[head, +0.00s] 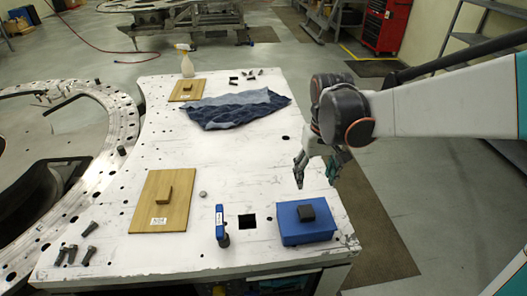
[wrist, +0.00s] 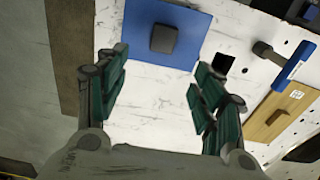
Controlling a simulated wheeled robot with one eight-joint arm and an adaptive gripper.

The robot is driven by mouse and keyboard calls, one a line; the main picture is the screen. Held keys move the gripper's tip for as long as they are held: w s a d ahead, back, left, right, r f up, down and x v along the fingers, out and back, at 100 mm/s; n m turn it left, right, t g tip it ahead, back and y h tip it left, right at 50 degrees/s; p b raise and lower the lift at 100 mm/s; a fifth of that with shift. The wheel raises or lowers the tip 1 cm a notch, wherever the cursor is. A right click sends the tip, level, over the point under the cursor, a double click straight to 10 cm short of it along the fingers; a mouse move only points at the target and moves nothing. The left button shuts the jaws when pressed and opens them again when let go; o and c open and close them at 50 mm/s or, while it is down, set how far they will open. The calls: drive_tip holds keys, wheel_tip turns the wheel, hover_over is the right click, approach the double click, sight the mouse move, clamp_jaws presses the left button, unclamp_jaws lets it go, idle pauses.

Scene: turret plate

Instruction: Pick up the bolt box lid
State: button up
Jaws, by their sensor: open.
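The bolt box is blue, with a blue lid (head: 289,223) on top that has a dark square knob (head: 307,212). It sits at the front right of the white table. In the wrist view the blue lid (wrist: 190,28) and its dark knob (wrist: 163,38) are at the top, beyond the fingertips. My gripper (head: 315,178) is open and empty above and a little behind the box. In the wrist view its green-padded fingers (wrist: 160,72) are spread wide over bare table, apart from the knob.
Left of the box are a square hole (head: 247,222), a blue-handled tool (head: 221,225) and a wooden plate (head: 163,200) with a block handle. Several bolts (head: 78,250) lie at the left corner. A blue cloth (head: 236,107) lies further back. The table between cloth and box is mostly clear.

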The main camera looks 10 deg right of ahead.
drive_tip(key=b, duration=0.2)
hover_over(306, 211)
drive_tip(key=f, duration=0.7)
drive_tip(key=shift+w+d+f, duration=0.2)
drive_tip(key=shift+d+f, duration=0.15)
drive_tip(key=shift+s+a+f+b, duration=0.15)
drive_tip(key=shift+f+b, duration=0.1)
drive_tip(key=shift+f, duration=1.35)
drive_tip(key=shift+s+a+f+b, duration=0.1)
drive_tip(key=shift+f+b, duration=0.1)
drive_tip(key=shift+f, duration=1.35)
drive_tip(key=shift+c, duration=0.6)
drive_tip(key=c, duration=1.1)
